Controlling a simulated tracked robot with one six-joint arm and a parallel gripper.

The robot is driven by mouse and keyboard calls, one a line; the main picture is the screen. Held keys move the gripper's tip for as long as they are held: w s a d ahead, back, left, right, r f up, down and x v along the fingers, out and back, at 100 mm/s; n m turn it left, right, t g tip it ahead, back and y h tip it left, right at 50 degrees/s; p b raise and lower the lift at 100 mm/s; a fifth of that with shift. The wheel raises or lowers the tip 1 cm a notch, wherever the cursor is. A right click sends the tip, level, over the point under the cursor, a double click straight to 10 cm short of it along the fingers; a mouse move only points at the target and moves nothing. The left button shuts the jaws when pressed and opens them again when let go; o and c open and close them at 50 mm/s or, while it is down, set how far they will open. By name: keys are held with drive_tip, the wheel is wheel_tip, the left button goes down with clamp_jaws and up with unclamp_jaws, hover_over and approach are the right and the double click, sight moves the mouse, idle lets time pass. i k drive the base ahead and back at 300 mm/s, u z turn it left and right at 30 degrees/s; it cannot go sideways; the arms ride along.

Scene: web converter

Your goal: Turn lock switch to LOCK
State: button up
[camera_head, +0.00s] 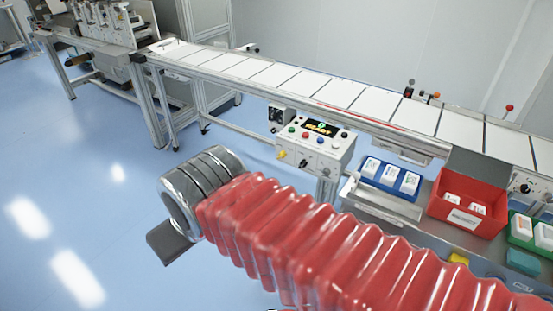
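A white control box (312,150) hangs under the conveyor near the picture's middle. It has a small lit display (319,128), several coloured buttons on top and small knobs on its front, one of them yellow (281,154). A small dark box with a round knob (280,117) sits just left of it. I cannot read the labels or tell which control is the lock switch or how it is set. My gripper (169,243) shows only as a dark block beyond the grey cuff, left of and nearer than the control box, apart from it. Its fingertips are not clear.
A long white conveyor (300,84) runs across the back. At right, a blue tray (392,176), a red bin (466,203) and a green tray (521,225) hold white items on a metal bench. A machine stands at top left. The blue floor at left is clear.

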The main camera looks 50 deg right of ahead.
sight(282, 154)
drive_tip(key=u, duration=0.05)
drive_tip(key=i, duration=0.95)
drive_tip(key=z, duration=0.05)
